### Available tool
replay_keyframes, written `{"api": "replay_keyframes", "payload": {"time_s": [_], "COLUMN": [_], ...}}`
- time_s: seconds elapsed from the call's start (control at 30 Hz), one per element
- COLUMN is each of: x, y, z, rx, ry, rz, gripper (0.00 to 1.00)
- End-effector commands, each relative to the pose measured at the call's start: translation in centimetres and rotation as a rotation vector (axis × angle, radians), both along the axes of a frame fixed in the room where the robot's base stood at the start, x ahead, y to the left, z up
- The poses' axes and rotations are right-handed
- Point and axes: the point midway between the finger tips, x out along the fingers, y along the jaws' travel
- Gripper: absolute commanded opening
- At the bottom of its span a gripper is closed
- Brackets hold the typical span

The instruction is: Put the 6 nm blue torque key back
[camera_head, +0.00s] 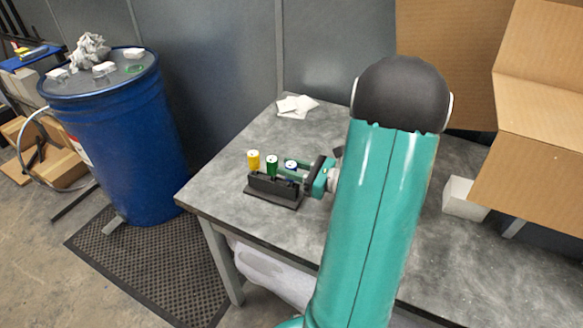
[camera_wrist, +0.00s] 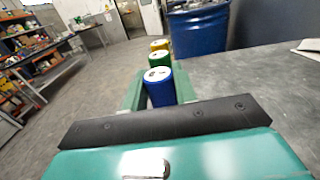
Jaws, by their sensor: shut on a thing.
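The blue torque key (camera_wrist: 159,88) is between the fingers of my gripper (camera_wrist: 160,93) in the wrist view. In the head view the blue key (camera_head: 291,164) is at the right end of the black holder (camera_head: 273,196), with my gripper (camera_head: 303,171) shut on it from the right. The green key (camera_head: 272,166) and the yellow key (camera_head: 253,160) stand upright in the holder to its left. They line up behind the blue key in the wrist view. The lower end of the blue key is hidden, so I cannot tell how deep it sits.
The holder stands near the left edge of the grey table (camera_head: 230,185). White papers (camera_head: 296,106) lie at the back. A white box (camera_head: 463,199) and cardboard (camera_head: 540,100) are at the right. A blue drum (camera_head: 125,140) stands on the floor at left.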

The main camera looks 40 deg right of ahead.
Motion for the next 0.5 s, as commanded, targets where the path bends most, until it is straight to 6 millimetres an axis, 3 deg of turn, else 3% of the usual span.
{"api": "replay_keyframes", "payload": {"time_s": [0.13, 0.17, 0.27, 0.5], "x": [0.00, -0.01, -0.01, -0.01], "y": [0.00, 0.00, 0.00, 0.00], "z": [-0.19, -0.19, -0.16, -0.16], "rx": [0.001, 0.000, 0.000, 0.000], "ry": [0.000, 0.000, 0.000, 0.000], "rz": [0.000, 0.000, 0.000, 0.000], "gripper": [0.04, 0.32, 0.50, 0.50]}}
